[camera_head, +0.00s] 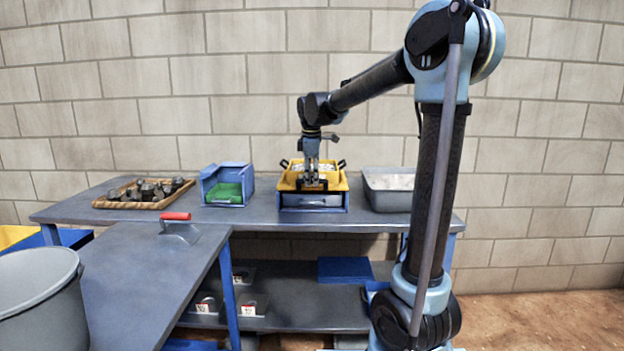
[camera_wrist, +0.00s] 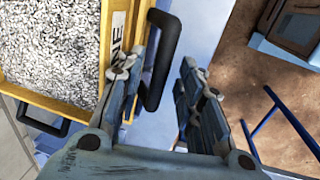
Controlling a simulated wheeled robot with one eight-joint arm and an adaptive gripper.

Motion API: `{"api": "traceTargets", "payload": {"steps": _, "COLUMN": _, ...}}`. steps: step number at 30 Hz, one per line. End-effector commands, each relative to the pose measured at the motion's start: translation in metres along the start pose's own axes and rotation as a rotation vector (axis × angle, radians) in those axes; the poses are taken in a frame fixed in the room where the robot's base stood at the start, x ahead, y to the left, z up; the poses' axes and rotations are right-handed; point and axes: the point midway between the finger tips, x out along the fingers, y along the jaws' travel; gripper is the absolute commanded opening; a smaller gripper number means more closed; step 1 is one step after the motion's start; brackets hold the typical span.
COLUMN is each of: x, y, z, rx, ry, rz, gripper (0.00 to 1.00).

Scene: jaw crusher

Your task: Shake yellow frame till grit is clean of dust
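The yellow frame (camera_head: 342,185) sits on a blue and grey box (camera_head: 340,203) at the back of the table, with black handles at its sides. In the wrist view the yellow frame (camera_wrist: 62,108) is full of pale grey grit (camera_wrist: 60,50) and has a white label partly reading "NE". My gripper (camera_head: 312,181) is at the frame's front side. In the wrist view my gripper (camera_wrist: 158,72) is open, with a black handle (camera_wrist: 165,62) of the frame between its fingers, nearer the left finger. I cannot tell whether that finger touches it. Dust on the grit is too fine to judge.
A grey tub (camera_head: 388,203) with pale material stands close to the right. A blue bin with a green inside (camera_head: 227,192) is to the left, then a wooden tray (camera_head: 120,204) of dark rocks.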

Motion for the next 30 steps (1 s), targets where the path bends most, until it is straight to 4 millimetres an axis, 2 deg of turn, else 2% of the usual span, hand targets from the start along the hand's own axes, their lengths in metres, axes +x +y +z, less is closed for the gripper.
{"api": "traceTargets", "payload": {"steps": 11, "x": -0.006, "y": 0.0, "z": 0.0, "rx": 0.0, "ry": 0.0, "rz": 0.0, "gripper": 0.35}}
{"api": "traceTargets", "payload": {"steps": 14, "x": -0.018, "y": 0.0, "z": 0.0, "rx": 0.0, "ry": 0.0, "rz": 0.0, "gripper": 0.35}}
{"api": "traceTargets", "payload": {"steps": 24, "x": -0.079, "y": 0.0, "z": 0.0, "rx": -0.001, "ry": 0.0, "rz": -0.001, "gripper": 0.35}}
{"api": "traceTargets", "payload": {"steps": 30, "x": -0.106, "y": 0.001, "z": 0.0, "rx": 0.0, "ry": 0.0, "rz": -0.001, "gripper": 0.35}}
